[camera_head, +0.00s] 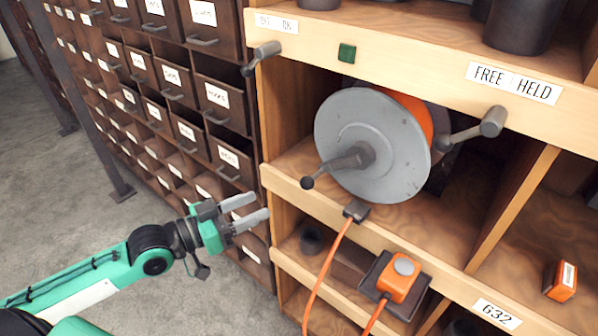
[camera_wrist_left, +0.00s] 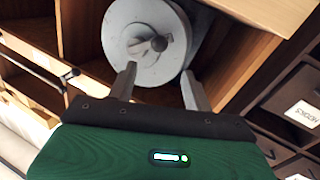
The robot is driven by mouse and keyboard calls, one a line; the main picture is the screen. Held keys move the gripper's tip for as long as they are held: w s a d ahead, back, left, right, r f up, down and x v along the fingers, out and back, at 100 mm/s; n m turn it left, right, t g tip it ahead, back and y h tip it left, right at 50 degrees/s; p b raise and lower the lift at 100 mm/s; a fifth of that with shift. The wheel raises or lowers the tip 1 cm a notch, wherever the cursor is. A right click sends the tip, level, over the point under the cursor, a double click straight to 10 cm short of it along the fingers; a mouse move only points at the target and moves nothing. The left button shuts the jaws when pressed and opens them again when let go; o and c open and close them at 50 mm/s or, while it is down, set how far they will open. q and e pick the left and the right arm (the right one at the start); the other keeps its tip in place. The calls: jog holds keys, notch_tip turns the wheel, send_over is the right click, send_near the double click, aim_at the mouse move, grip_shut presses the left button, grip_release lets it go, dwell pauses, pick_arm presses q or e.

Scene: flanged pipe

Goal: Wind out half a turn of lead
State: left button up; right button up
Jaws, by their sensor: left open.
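A grey reel (camera_head: 370,148) with an orange lead (camera_head: 412,112) wound behind its face sits in a wooden shelf bay. A dark crank (camera_head: 340,166) with a round knob stands out from its middle. The lead runs through a dark guide (camera_head: 356,210) on the shelf edge and hangs down in front. In the left wrist view the reel (camera_wrist_left: 147,40) shows beyond the open fingers (camera_wrist_left: 158,88). My right gripper is out of view.
An orange socket box (camera_head: 396,280) sits on a dark plate below the reel. Another lever (camera_head: 262,56) and a green square (camera_head: 347,53) are on the upper beam. Dark labelled drawers (camera_head: 222,98) stand left. The grey floor (camera_head: 60,200) is clear.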

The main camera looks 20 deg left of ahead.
aim_at(301, 182)
pick_arm(q)
jog(key=p+x, duration=0.4)
jog(key=x, duration=0.8)
jog(key=shift+w+r+p, duration=0.15)
jog(key=shift+p, duration=0.15)
jog(key=shift+w+d, duration=0.4)
jog(key=shift+w, duration=0.1)
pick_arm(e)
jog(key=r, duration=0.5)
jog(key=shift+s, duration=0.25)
pick_arm(q)
jog(key=shift+c, duration=0.4)
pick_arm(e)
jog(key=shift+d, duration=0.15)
pick_arm(q)
grip_shut()
